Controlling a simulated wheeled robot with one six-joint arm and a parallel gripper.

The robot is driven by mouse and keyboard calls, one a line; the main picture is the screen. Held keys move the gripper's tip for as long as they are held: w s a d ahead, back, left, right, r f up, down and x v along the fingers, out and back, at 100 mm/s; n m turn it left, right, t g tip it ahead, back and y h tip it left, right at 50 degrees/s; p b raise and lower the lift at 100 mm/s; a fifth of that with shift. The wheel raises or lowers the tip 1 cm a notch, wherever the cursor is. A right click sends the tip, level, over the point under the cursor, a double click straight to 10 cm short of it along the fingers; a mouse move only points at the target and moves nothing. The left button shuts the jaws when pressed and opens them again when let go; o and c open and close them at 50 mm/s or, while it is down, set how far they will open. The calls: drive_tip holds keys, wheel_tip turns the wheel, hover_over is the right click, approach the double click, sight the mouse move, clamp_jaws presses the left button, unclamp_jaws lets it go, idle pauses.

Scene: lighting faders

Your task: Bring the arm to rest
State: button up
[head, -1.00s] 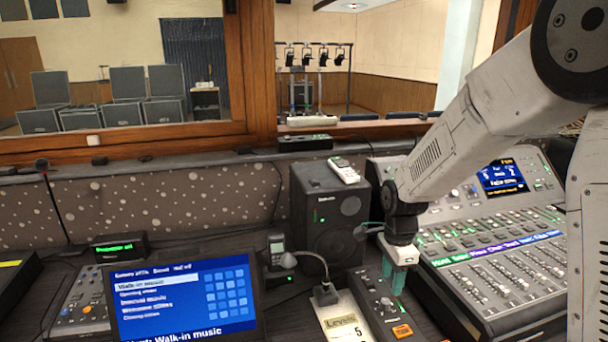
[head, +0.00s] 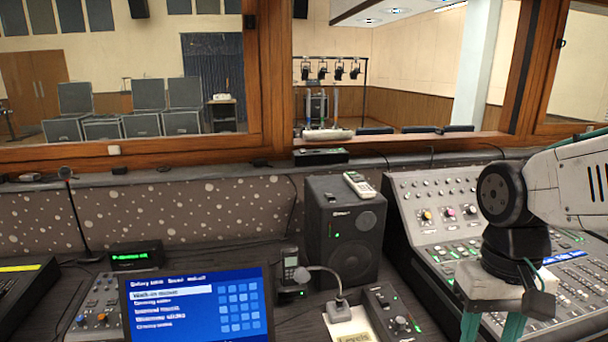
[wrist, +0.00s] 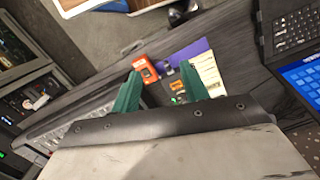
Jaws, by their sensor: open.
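My gripper (head: 491,327) is at the lower right of the head view, with its two green fingers apart and nothing seen between them. It appears in front of the large mixing desk (head: 430,215), hiding part of its faders; the gap to the desk cannot be told. In the wrist view my open fingers (wrist: 160,76) point toward a small red box (wrist: 146,69) and a pale card (wrist: 207,76), with no contact visible. The small fader box (head: 392,312) stands left of my gripper in the head view, apart from it.
A black speaker (head: 340,228) with a remote (head: 359,185) on top stands behind the fader box. A lit screen (head: 197,308) is at front left. A gooseneck lamp (head: 325,275) rises beside the fader box. Open air lies above the desk.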

drive_tip(key=s+r+t, duration=0.2)
drive_tip(key=s+r, duration=0.2)
drive_tip(key=s, duration=0.2)
drive_tip(key=shift+d+n, duration=0.35)
drive_tip(key=shift+n, duration=0.05)
idle(0.6)
